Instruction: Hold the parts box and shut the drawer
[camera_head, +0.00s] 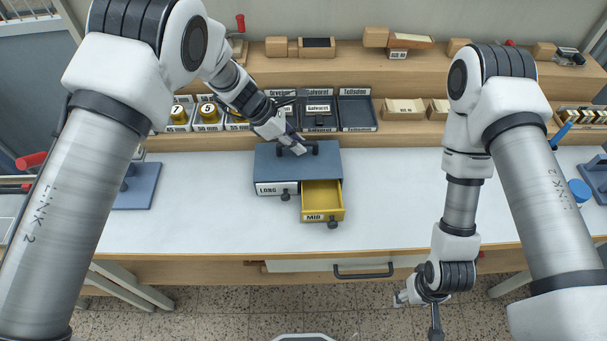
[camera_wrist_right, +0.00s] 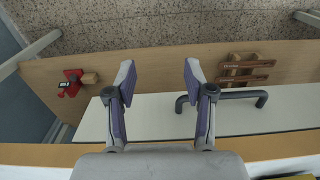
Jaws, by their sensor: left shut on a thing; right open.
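The blue-grey parts box (camera_head: 270,170) stands on the white worktop, with a bar handle (camera_head: 312,148) on its lid. The yellow drawer labelled MID (camera_head: 322,197) is pulled out at the box's front right, with a dark knob (camera_head: 333,223) on its front. The drawer labelled LONG (camera_head: 277,188) at the left is in. My left gripper (camera_head: 293,146) is shut on the box's top handle; its fingertips are partly hidden. My right gripper (camera_head: 418,312) is in front of the bench edge, right of the drawer. Its fingers are open and empty in the right wrist view (camera_wrist_right: 158,78).
The bench has its own grey pull handle (camera_head: 363,272) below the front edge, which also shows in the right wrist view (camera_wrist_right: 222,98). Labelled trays (camera_head: 357,112) stand behind the box.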

